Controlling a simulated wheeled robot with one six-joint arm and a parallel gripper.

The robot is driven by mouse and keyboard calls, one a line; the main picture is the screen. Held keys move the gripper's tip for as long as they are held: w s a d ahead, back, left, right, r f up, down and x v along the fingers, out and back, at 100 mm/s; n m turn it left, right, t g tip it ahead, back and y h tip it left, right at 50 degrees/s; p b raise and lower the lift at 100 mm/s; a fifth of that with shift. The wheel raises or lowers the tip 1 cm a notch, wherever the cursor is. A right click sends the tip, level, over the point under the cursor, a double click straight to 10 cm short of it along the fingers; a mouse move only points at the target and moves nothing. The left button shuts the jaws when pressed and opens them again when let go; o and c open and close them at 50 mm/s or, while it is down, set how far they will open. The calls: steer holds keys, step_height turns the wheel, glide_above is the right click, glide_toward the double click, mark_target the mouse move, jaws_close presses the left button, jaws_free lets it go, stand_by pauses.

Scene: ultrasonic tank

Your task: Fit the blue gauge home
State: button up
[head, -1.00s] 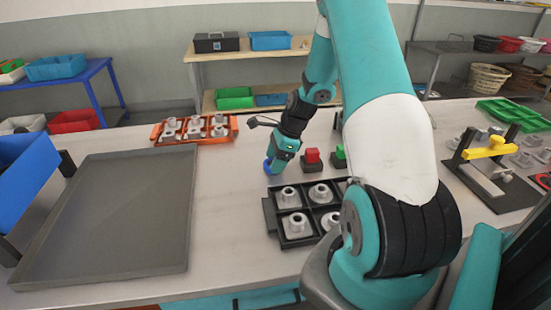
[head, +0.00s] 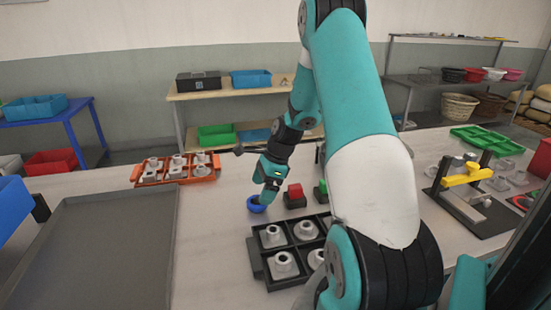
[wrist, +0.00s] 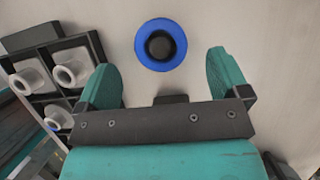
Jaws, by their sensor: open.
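The blue gauge (head: 252,205) is a round blue ring with a dark centre. In the head view it is at my gripper's tip, on the bench left of the red block. The wrist view shows the blue gauge (wrist: 178,44) face-on, just beyond the fingertips and roughly centred between them. My gripper (wrist: 163,70) is open, its two teal fingers apart and nothing between them. In the head view my gripper (head: 264,198) points down at the gauge and partly covers it. I cannot tell the exact height gap.
A black tray (head: 256,258) of grey fittings is close in front. A red block (head: 295,190) and a green block (head: 323,186) stand to the right. An orange tray (head: 205,179) is behind left, a large grey tray (head: 110,205) at left, and a yellow-clamped fixture (head: 467,175) at right.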

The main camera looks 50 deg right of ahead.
steer(key=v, duration=1.4)
steer(key=shift+w, duration=0.1)
steer(key=s+a+r+n+g, duration=0.1)
steer(key=a+r+n, duration=0.2)
steer(key=a+n, duration=0.8)
steer(key=s+a+r+n+g, duration=0.15)
steer(key=a+n, duration=0.45)
steer(key=a, duration=1)
steer(key=s+a+r+n, duration=0.1)
steer(key=s+a+n, duration=1.1)
steer(key=n, duration=0.3)
steer(key=shift+s+a+n, duration=0.3)
steer(key=shift+s, duration=0.55)
steer(key=shift+r, duration=0.1)
